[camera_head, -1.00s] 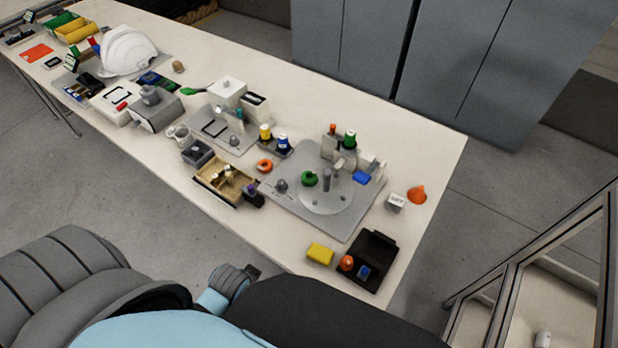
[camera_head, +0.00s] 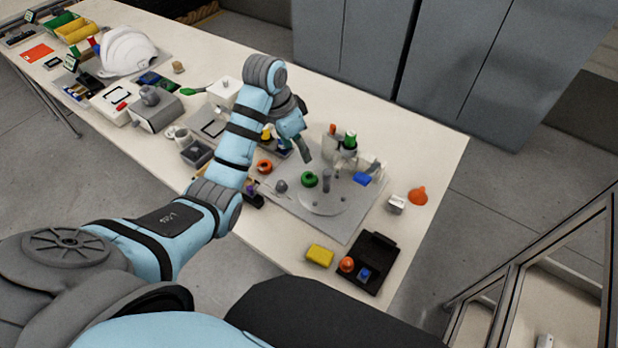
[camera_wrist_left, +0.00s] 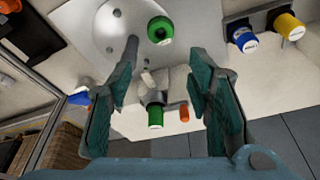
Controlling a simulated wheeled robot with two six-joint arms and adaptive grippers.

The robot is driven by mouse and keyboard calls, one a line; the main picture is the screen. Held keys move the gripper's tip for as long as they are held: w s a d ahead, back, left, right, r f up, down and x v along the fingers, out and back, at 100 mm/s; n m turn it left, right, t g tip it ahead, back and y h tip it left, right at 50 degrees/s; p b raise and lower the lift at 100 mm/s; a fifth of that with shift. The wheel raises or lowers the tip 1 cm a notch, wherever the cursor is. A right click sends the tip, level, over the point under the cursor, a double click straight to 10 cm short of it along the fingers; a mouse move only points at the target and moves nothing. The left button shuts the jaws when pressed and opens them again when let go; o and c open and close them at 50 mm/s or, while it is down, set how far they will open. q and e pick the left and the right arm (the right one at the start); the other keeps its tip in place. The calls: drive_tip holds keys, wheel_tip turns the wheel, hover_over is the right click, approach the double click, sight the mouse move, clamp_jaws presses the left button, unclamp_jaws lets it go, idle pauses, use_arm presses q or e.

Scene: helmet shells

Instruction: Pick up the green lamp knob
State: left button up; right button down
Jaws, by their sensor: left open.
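A green round knob-like piece (camera_head: 310,179) lies on the grey plate (camera_head: 345,236) in the head view. It shows in the left wrist view (camera_wrist_left: 160,30) near the top, just beyond my fingertips. A green-capped upright piece (camera_head: 350,140) stands farther back, also in the wrist view (camera_wrist_left: 155,117). I cannot tell for certain which green piece is the lamp knob. My left gripper (camera_head: 304,153) hangs over the plate's far-left side. My right gripper is out of view.
An orange cylinder (camera_head: 332,129) stands beside the green-capped piece. A blue bottle (camera_wrist_left: 244,39) and a yellow bottle (camera_wrist_left: 289,26) stand close together. A black tray (camera_head: 381,246) and yellow block (camera_head: 320,255) lie nearer the front.

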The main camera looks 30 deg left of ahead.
sight(310, 178)
use_arm(q)
drive_tip(key=b+x, duration=0.1)
drive_tip(key=x, duration=0.5)
drive_tip(key=b+x, duration=0.2)
drive_tip(key=x, duration=0.5)
drive_tip(key=shift+s+a+f, duration=0.15)
drive_tip(key=shift+f, duration=0.25)
drive_tip(key=c, duration=0.6)
